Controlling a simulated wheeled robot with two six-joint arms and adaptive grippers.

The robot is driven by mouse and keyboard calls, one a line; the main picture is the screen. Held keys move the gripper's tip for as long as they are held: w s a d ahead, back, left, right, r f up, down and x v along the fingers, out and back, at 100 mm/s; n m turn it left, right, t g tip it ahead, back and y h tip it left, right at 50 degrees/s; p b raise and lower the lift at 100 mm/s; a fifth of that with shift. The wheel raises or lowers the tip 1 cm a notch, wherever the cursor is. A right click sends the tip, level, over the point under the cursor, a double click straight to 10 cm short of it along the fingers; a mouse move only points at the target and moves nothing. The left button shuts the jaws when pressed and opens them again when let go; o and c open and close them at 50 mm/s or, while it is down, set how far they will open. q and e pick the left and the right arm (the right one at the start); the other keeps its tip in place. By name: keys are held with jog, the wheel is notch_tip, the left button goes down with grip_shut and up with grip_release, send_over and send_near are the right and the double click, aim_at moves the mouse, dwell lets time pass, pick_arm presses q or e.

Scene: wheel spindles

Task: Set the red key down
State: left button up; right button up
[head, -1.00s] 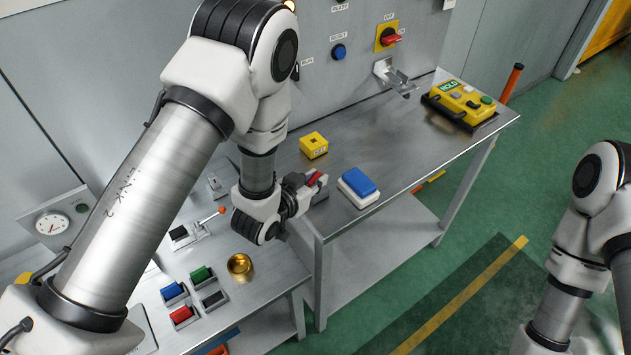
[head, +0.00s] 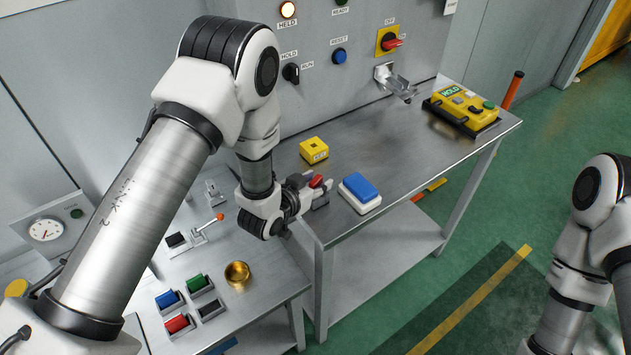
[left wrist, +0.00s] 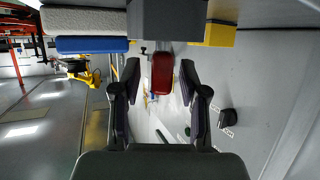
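The red key (head: 316,181) shows at the tips of my left gripper (head: 308,187), at the near left corner of the steel bench (head: 375,162). In the left wrist view, the red key (left wrist: 162,75) sits between the two dark fingers of my left gripper (left wrist: 160,85), with gaps on both sides. The fingers are open around it. A short grey piece joins the key to a dark grey block (left wrist: 168,20); that block (head: 321,199) stands on the bench in the head view. My right gripper is out of view.
A yellow block (head: 314,150) stands behind the gripper and a blue pad on a white base (head: 361,190) to its right. A yellow HOLD box (head: 462,108) lies farther right. A lower panel (head: 235,308) holds coloured switches and a brass cup (head: 237,274).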

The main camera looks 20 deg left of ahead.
pick_arm(q)
jog(key=shift+r, duration=0.15)
jog(key=b+v, duration=0.3)
jog(key=v, duration=0.9)
jog(key=s+a+f+n+g+y, duration=0.15)
jog(key=s+f+g, duration=0.45)
jog(key=f, duration=0.7)
jog(key=s+a+f+n+g+y, duration=0.1)
jog(key=s+f+g, duration=0.2)
jog(key=s, duration=0.6)
jog(key=s+a+f+n+g+y, duration=0.1)
jog(key=s+f+g, duration=0.3)
jog(key=s+f, duration=0.4)
jog(key=shift+s+a+f, duration=0.15)
jog(key=shift+s+a, duration=0.35)
jog(key=shift+s, duration=0.25)
